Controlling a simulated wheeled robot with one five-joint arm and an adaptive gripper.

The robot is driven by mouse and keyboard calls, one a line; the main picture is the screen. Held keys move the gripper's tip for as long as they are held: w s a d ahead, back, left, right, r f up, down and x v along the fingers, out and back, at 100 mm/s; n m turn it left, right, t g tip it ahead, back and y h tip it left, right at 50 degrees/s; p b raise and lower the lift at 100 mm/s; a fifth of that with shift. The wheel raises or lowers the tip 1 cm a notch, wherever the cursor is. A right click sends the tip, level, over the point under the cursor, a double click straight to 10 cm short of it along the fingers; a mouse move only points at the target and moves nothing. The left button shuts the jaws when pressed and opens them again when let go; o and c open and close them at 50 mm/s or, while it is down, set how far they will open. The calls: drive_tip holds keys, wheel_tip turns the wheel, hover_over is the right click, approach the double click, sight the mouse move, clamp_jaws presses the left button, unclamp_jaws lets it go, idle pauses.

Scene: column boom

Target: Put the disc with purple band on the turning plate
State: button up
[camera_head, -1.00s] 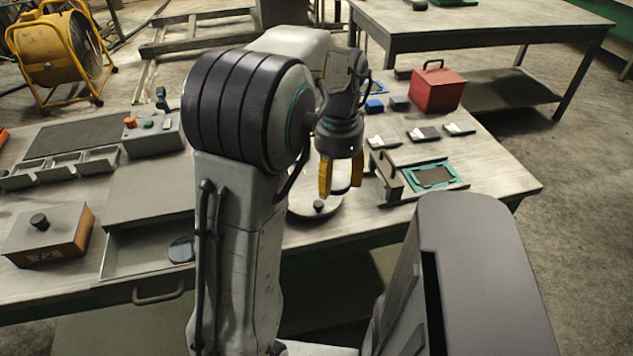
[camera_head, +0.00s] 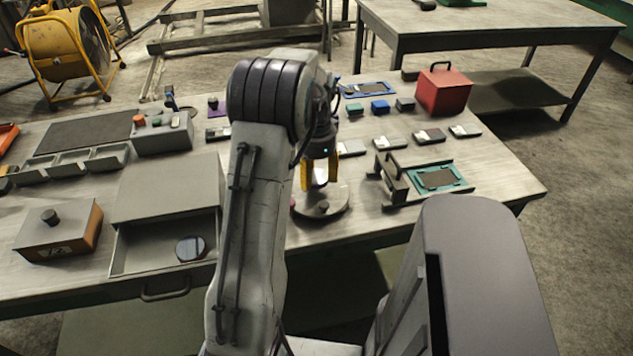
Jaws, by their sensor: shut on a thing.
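The turning plate (camera_head: 335,208) is a round, pale grey plate with a small dark knob at its front, partly hidden behind my arm. My gripper (camera_head: 320,178) has yellow fingers and is over the plate's back part. It is shut on a pale piece (camera_head: 320,174) that shows only in part between the fingers. I cannot see a purple band on it, nor tell whether it touches the plate. Another disc (camera_head: 190,248), dark on top, lies in the open drawer (camera_head: 135,252) left of my arm.
A brown-sided box with a knob (camera_head: 58,232) stands at the left. Right of the plate are a handled bracket (camera_head: 392,178) and a teal-framed tray (camera_head: 462,182). Small blocks and flat pieces lie behind, with a red box (camera_head: 443,92). A button box (camera_head: 163,135) stands back left.

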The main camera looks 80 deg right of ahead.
sight(316, 177)
drive_tip(key=shift+f, duration=1.3)
drive_tip(key=shift+f, duration=0.1)
drive_tip(key=o, duration=1.2)
drive_tip(key=shift+f, duration=0.1)
wheel_tip(316, 177, up, 12)
drive_tip(key=shift+r+p, duration=0.15)
drive_tip(key=shift+p, duration=0.3)
